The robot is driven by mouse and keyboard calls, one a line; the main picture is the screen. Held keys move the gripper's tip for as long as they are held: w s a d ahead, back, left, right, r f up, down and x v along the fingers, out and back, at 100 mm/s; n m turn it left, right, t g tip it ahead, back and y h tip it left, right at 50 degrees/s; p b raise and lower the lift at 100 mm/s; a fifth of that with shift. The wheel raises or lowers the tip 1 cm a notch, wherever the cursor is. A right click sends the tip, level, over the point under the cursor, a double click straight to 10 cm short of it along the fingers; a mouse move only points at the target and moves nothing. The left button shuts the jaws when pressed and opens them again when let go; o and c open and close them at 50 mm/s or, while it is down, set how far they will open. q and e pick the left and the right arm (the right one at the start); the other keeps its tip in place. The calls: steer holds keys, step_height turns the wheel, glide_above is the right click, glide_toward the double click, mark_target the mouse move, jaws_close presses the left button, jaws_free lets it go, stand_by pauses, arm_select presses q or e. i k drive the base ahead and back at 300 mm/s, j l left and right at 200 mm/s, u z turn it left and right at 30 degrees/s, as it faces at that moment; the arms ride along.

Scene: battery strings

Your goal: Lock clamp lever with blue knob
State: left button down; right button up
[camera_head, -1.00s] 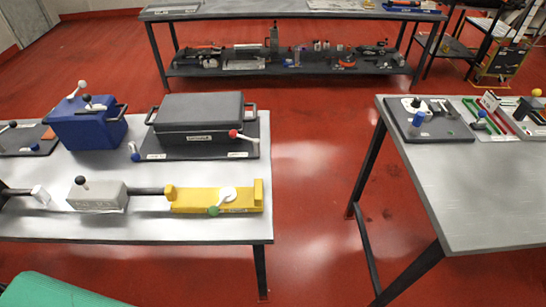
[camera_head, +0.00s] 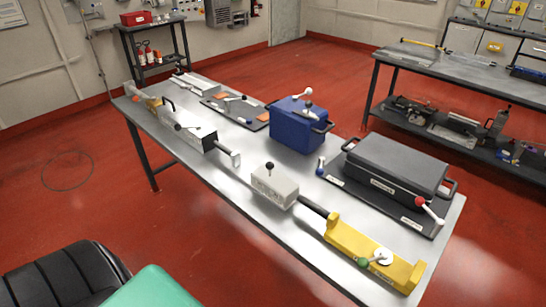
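A small lever with a blue knob (camera_head: 320,171) and a white part sits at the left end of the dark base plate (camera_head: 345,187) under a dark grey box (camera_head: 400,165). It is small in this view, and I cannot tell whether it is locked. Another lever with a red knob (camera_head: 420,201) and a white end is at the box's right front corner. Neither of my grippers is in view.
The metal table (camera_head: 255,222) also holds a blue box (camera_head: 298,124), a grey block (camera_head: 275,186) with a black knob, and a yellow fixture (camera_head: 365,250) with a green knob. Red floor (camera_head: 70,215) is open at left. A second bench (camera_head: 450,75) stands behind.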

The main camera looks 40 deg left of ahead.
mark_target(320, 172)
steer(key=u, duration=0.75)
